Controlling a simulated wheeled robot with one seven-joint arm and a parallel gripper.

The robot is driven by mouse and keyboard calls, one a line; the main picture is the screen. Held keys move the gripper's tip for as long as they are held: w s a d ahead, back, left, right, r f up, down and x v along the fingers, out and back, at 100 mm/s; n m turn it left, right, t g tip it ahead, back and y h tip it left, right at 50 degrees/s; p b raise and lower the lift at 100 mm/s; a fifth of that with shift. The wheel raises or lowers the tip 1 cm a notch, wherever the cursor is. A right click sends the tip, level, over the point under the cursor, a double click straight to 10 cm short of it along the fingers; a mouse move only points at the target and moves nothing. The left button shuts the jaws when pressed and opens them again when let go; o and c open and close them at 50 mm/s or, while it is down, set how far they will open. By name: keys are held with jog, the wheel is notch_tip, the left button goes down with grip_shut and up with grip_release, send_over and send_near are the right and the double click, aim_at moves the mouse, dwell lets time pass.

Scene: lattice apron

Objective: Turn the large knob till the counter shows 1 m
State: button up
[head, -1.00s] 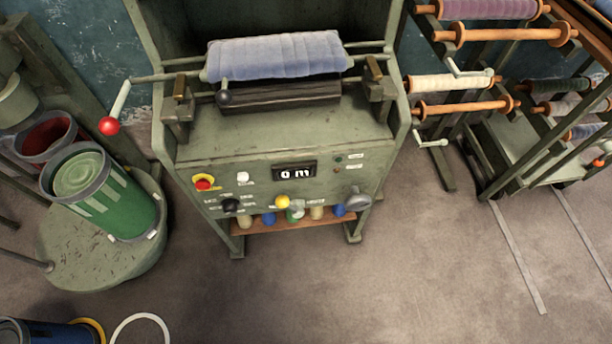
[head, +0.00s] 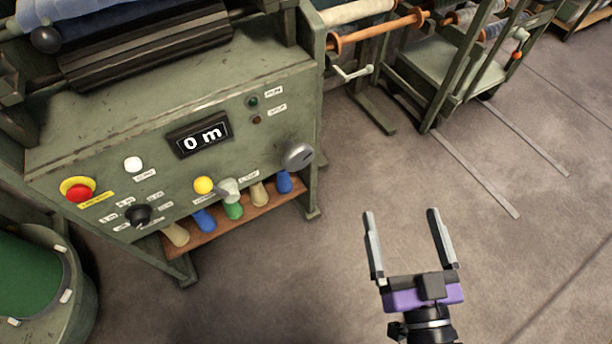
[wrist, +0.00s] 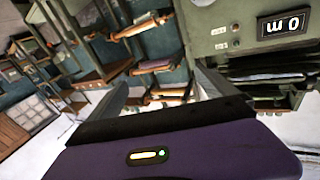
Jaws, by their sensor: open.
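The large grey knob (head: 298,155) is at the right end of the green machine's front panel (head: 100,160) in the head view. The counter (head: 200,136) on that panel reads 0 m. It also shows upside down in the wrist view (wrist: 284,24), with the knob not clearly seen there. My gripper (head: 405,212) is open and empty, to the right of and lower in the picture than the knob, apart from the machine. Its blurred fingers also show in the wrist view (wrist: 155,92).
A shelf with several spools (head: 234,211) is below. Floor around my gripper is clear.

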jog(key=w+a+f+n+y+b, duration=0.35)
jog(key=w+a+f+b, duration=0.45)
jog(key=w, duration=0.3)
jog(key=n+g+y, duration=0.3)
jog(key=n+y, duration=0.1)
send_near(301, 162)
jog(key=shift+x, duration=5.15)
jog(key=c, duration=1.4)
